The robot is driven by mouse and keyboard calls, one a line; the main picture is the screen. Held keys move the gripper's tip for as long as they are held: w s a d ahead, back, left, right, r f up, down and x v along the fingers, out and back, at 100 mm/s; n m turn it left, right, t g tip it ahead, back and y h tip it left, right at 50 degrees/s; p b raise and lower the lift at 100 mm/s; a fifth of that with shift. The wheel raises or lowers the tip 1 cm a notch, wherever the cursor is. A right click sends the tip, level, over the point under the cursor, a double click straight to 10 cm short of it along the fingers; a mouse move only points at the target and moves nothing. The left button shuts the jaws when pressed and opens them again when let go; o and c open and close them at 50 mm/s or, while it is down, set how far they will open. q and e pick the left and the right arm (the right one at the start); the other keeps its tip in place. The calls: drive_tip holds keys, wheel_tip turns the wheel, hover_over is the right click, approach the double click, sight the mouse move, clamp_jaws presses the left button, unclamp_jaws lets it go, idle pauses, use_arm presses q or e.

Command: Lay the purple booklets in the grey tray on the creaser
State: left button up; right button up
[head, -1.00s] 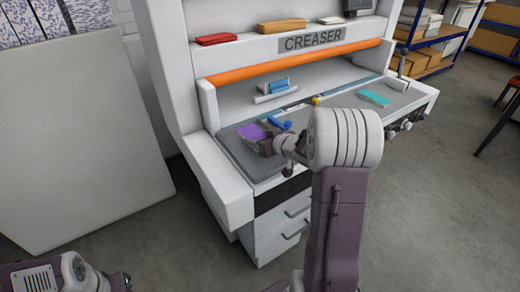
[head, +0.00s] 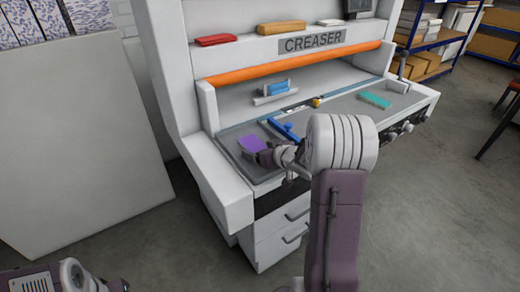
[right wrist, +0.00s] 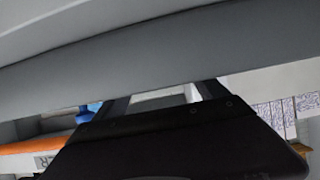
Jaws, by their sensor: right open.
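One purple booklet (head: 252,143) shows in the head view, lying at the left end of the creaser's grey bed, in what looks like the grey tray (head: 231,146). My right gripper (head: 262,157) is at the booklet's near right edge, low over the tray, and is open. Its own wrist hides part of the fingers, and I cannot tell whether they touch the booklet. The right wrist view shows the dark gripper body (right wrist: 180,140) and grey surfaces, with no booklet visible. My left arm is at the bottom left; its gripper's fingers are not clearly visible.
The creaser (head: 312,42) has an orange bar (head: 295,62) above its bed. A blue tool (head: 285,130) lies right of the tray, and a teal item (head: 374,100) lies farther right. A red item (head: 216,40) sits on the top shelf. A large pale panel (head: 80,140) leans at left.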

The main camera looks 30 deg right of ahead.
drive_tip(key=shift+s+r, duration=0.1)
drive_tip(key=shift+r, duration=0.2)
drive_tip(key=p+v, duration=0.3)
drive_tip(key=v, duration=0.7)
drive_tip(key=shift+s+d+r, duration=0.15)
drive_tip(key=shift+s, duration=0.05)
drive_tip(key=shift+s+r, duration=0.15)
drive_tip(key=shift+s, duration=0.45)
drive_tip(key=w+a+r+n+g+y+p, duration=0.1)
drive_tip(key=w+a+r+p, duration=0.15)
drive_tip(key=a, duration=0.55)
drive_tip(key=w+a+r+n+g+y+p, duration=0.1)
drive_tip(key=a+r+p, duration=0.25)
drive_tip(key=a, duration=0.55)
drive_tip(key=s+f+m+g+h, duration=0.1)
drive_tip(key=s+f+g, duration=0.3)
drive_tip(key=s, duration=0.5)
drive_tip(key=s+f+m+g+h+p, duration=0.1)
drive_tip(key=s+f+m+g, duration=0.1)
drive_tip(key=s+f+g, duration=0.3)
drive_tip(key=s+f, duration=0.2)
drive_tip(key=s, duration=0.2)
drive_tip(key=shift+s+d+f+g+h, duration=0.15)
drive_tip(key=shift+d+f+g+h, duration=0.1)
drive_tip(key=shift+d+g+h, duration=0.05)
